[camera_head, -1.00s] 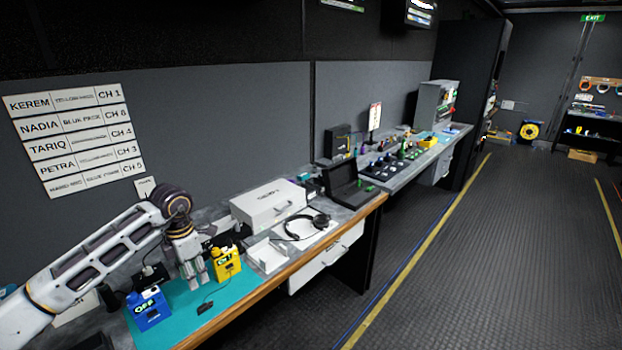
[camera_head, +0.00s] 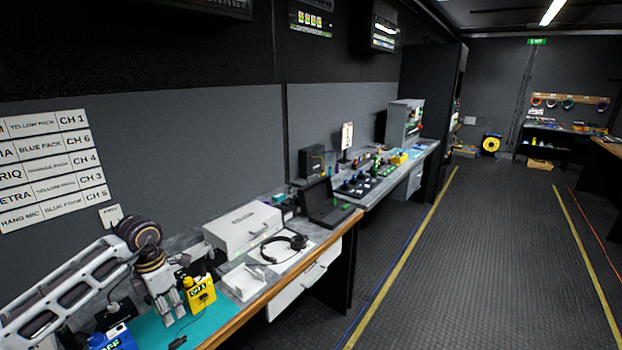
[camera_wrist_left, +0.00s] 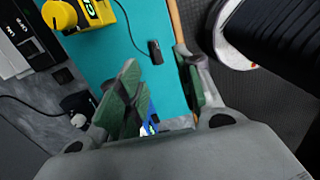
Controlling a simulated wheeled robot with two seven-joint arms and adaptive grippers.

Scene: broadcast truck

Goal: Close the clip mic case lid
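I cannot tell which one is the clip mic case. My left gripper (camera_head: 171,318) is over the teal mat, left of both cases and beside the yellow pack (camera_head: 200,293). In the left wrist view the left gripper (camera_wrist_left: 158,62) has its fingers apart with nothing between them. A small black clip-like piece (camera_wrist_left: 153,50) on a cable lies on the mat beyond. My right gripper is not in view.
The teal mat (camera_head: 205,325) also bears a blue pack (camera_head: 113,338) at lower left. A black headset (camera_head: 284,246) lies right of the white case. A laptop (camera_head: 326,206) stands further along. The floor aisle (camera_head: 470,260) at right is clear.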

